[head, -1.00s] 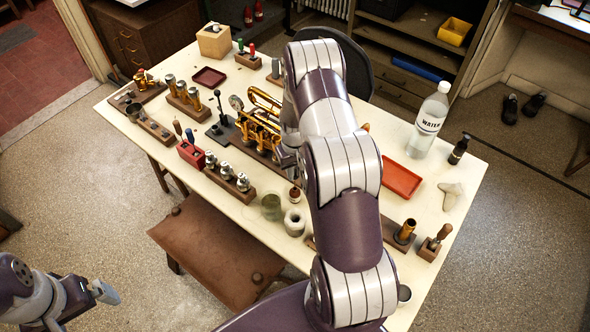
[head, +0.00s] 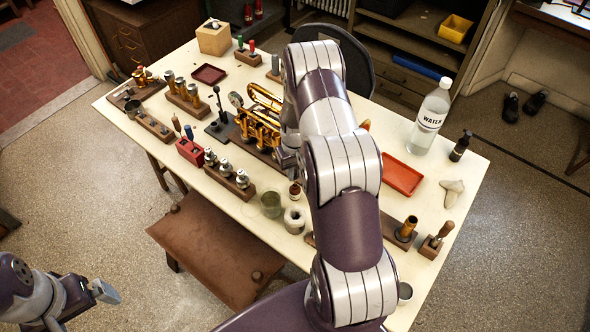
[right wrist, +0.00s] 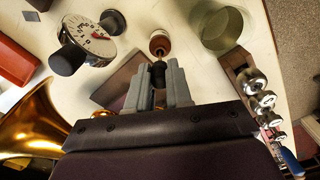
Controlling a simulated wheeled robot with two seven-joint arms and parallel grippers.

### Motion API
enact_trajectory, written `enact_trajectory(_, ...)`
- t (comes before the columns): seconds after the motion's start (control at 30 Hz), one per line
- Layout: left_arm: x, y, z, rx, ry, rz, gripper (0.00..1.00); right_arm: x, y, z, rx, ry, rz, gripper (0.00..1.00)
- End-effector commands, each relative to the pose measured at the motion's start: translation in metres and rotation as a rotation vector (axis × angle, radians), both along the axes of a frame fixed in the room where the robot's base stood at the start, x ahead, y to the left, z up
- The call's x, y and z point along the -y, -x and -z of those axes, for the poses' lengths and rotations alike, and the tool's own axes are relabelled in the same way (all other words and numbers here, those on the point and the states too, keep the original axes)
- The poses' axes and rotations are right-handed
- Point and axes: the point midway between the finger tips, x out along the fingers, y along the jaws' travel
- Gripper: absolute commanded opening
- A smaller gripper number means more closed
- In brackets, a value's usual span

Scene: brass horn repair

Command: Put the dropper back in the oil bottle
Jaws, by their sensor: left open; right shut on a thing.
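The oil bottle (right wrist: 160,42), small and brown with a pale label, stands on the table; it also shows in the head view (head: 294,189), beside my right arm. My right gripper (right wrist: 158,76) is shut on the dropper (right wrist: 158,70), whose dark bulb shows between the grey fingers. The dropper is close to the bottle's mouth in the right wrist view; I cannot tell whether its tip is inside. In the head view my right arm hides most of the gripper and the dropper. My left gripper (head: 106,292) is open and empty, off the table at the lower left.
A glass jar (right wrist: 221,28) stands right beside the bottle. A rack of valves (right wrist: 256,96), a dial gauge (right wrist: 92,40) and a brass horn bell (right wrist: 34,128) are close by.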

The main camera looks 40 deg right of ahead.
Motion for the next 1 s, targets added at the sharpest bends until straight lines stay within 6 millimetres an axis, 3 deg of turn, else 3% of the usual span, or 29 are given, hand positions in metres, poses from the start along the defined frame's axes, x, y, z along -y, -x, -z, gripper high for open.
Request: enact_trajectory(1.0, 0.0, 0.0, 0.024, 0.0, 0.0, 0.0, 1.0, 0.0, 0.0, 0.032, 0.0, 0.0, 0.0, 0.0)
